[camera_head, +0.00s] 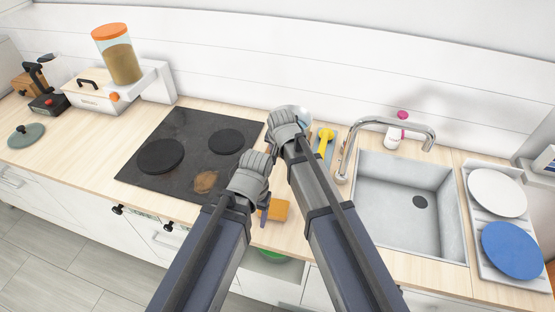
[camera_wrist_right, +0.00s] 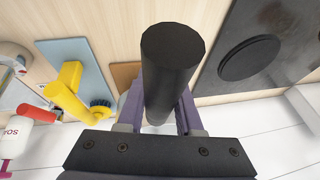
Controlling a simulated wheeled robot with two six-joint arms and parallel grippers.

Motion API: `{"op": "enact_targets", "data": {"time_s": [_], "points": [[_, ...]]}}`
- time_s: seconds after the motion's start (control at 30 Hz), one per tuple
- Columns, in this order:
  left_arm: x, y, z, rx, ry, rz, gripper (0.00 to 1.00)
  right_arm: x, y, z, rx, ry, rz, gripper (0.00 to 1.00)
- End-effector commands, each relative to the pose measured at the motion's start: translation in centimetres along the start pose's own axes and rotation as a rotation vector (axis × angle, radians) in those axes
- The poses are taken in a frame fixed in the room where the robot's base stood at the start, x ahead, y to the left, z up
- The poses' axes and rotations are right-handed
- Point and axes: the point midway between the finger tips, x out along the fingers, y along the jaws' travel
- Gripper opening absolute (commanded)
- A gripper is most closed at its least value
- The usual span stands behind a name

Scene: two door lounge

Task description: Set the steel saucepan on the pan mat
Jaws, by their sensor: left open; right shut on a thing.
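My right gripper (camera_head: 286,122) is over the back of the counter, between the hob and the sink. In the right wrist view it is shut on a thick black handle (camera_wrist_right: 172,70), between purple fingers. A shiny rounded edge that looks like the steel saucepan (camera_head: 299,112) shows behind it in the head view; most of the pan is hidden. A brown flat patch (camera_wrist_right: 125,74), perhaps the pan mat, shows partly beside the handle in the wrist view. My left gripper (camera_head: 256,170) is open at the hob's right edge, its fingertips mostly hidden.
The black hob (camera_head: 185,130) lies left. A blue tray (camera_head: 329,138) with a yellow brush (camera_head: 325,140) lies right, before the tap (camera_head: 385,122) and sink (camera_head: 415,240). An orange-brown block (camera_head: 279,210) is near the front edge. A rack with plates (camera_head: 497,193) stands far right.

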Motion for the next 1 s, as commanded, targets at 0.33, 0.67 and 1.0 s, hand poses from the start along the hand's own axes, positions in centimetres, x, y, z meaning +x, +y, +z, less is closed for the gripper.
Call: {"op": "enact_targets", "data": {"time_s": [0.33,0.67,1.0], "points": [[3.7,0.4,-0.2,-0.001,0.000,0.000,0.66,3.4,0.7,1.4,-0.001,0.002,-0.001,0.00],[3.6,0.3,-0.2,-0.001,0.000,0.000,0.66,3.3,0.7,1.3,-0.001,0.002,-0.001,0.00],[3.8,0.4,-0.2,-0.001,0.000,0.000,0.66,3.5,0.8,1.4,0.000,0.000,0.000,0.60]]}}
